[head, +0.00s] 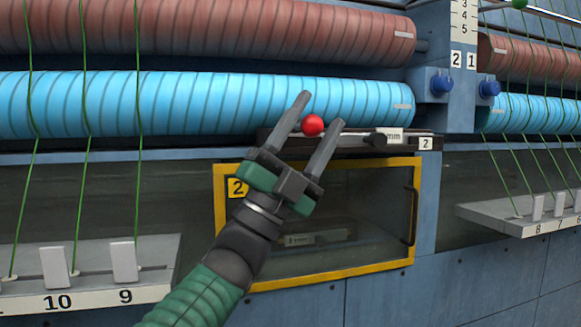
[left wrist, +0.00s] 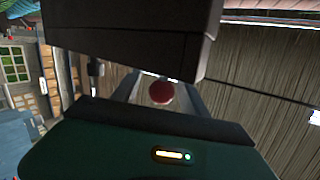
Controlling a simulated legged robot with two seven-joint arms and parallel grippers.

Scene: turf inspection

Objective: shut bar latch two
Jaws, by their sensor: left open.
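The bar latch (head: 350,143) is a dark horizontal bar marked 2, above a yellow-framed window. A red ball knob (head: 312,125) shows near its left end. My left gripper (head: 321,108) is open, with one finger on each side of the red knob in the head view. I cannot tell whether either finger touches it. In the left wrist view the red knob (left wrist: 160,92) shows near the middle, between dark and green parts of my gripper. The gripper hides part of the bar's left end. My right gripper is not in view.
A blue roller (head: 200,103) and a red-brown roller (head: 200,28) run above the latch. The yellow-framed window (head: 330,278), also marked 2, lies below. Green threads hang at left and right, above shelves with white tabs (head: 124,262). Blue knobs (head: 441,84) are at upper right.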

